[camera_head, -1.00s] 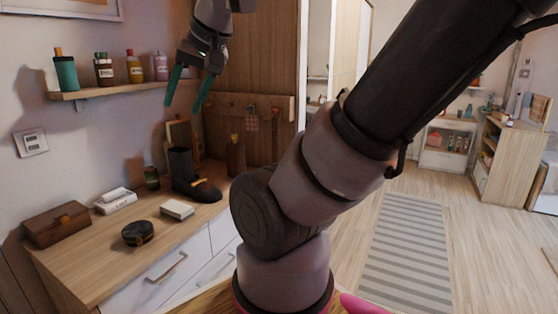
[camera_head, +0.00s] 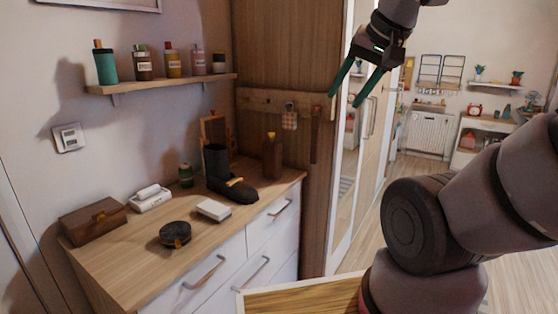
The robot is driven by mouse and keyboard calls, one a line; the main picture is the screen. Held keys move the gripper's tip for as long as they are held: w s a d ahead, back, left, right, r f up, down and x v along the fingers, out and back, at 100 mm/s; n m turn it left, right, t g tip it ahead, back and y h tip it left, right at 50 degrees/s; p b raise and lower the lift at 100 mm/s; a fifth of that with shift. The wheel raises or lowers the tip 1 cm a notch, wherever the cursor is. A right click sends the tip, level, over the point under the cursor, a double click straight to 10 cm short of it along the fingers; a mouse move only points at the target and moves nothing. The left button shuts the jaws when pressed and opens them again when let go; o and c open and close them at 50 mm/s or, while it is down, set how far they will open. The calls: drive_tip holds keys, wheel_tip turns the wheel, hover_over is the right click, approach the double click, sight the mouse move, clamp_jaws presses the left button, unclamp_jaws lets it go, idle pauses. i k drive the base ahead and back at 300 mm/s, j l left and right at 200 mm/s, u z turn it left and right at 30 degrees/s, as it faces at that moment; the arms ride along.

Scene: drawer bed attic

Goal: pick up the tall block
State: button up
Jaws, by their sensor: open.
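A tall, narrow dark brown block (camera_head: 272,158) with a small yellow patch at its top stands upright near the back right of the wooden dresser top (camera_head: 135,262). It is just right of a black boot (camera_head: 217,168), which is in front of its lower left side. My gripper (camera_head: 344,100) is up high, right of the block in the picture. Its two green fingers are apart, point down and left, and have nothing between them. It is well clear of the block.
A white box (camera_head: 213,210), a round black tin (camera_head: 175,236), a green jar (camera_head: 186,175), a white packet (camera_head: 150,200) and a brown case (camera_head: 93,220) are on the dresser. A wall shelf (camera_head: 160,84) holds several bottles. Hooks hang behind the block.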

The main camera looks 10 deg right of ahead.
sight(271, 151)
drive_tip(key=i+j+z, duration=0.1)
drive_tip(key=i+z, duration=0.2)
drive_tip(key=i, duration=0.55)
